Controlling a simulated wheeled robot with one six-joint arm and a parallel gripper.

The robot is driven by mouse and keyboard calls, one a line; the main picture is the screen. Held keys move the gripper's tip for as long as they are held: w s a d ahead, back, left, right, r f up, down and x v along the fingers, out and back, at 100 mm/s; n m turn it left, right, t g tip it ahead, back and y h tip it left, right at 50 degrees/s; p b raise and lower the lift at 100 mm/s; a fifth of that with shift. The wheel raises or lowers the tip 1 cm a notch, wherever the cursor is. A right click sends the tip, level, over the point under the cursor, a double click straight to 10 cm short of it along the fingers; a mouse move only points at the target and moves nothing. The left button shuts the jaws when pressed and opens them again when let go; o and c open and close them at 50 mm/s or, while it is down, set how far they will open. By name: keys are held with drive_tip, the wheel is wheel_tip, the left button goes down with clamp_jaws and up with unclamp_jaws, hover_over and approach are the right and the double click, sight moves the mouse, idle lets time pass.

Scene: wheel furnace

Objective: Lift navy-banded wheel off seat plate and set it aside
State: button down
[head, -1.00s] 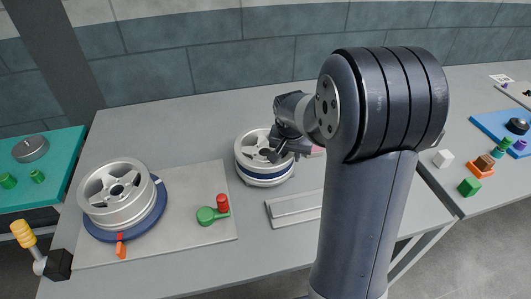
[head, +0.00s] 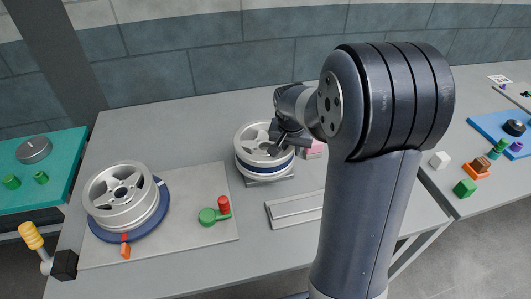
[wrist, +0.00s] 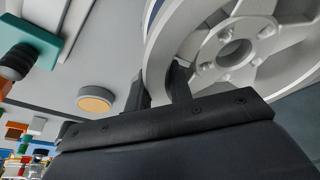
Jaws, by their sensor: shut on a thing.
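The navy-banded wheel (head: 253,157), silver with spokes and a dark blue band around its side, is in the middle of the table in the head view. My gripper (head: 280,147) is shut on its right rim. In the wrist view, my gripper's fingers (wrist: 160,86) pinch the rim of the wheel (wrist: 285,42), one on each side. The grey seat plate (head: 270,183) shows under the wheel, with the wheel seeming to sit slightly above it. My arm hides part of the wheel's right side.
A plain silver wheel (head: 122,192) sits on a navy disc (head: 157,225) on a grey board at left. A grey grooved tray (head: 292,209) lies in front. The back left table is clear.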

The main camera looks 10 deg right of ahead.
drive_tip(key=shift+r+p, duration=1.15)
drive_tip(key=shift+r, duration=0.75)
drive_tip(key=shift+f, duration=0.1)
idle(0.8)
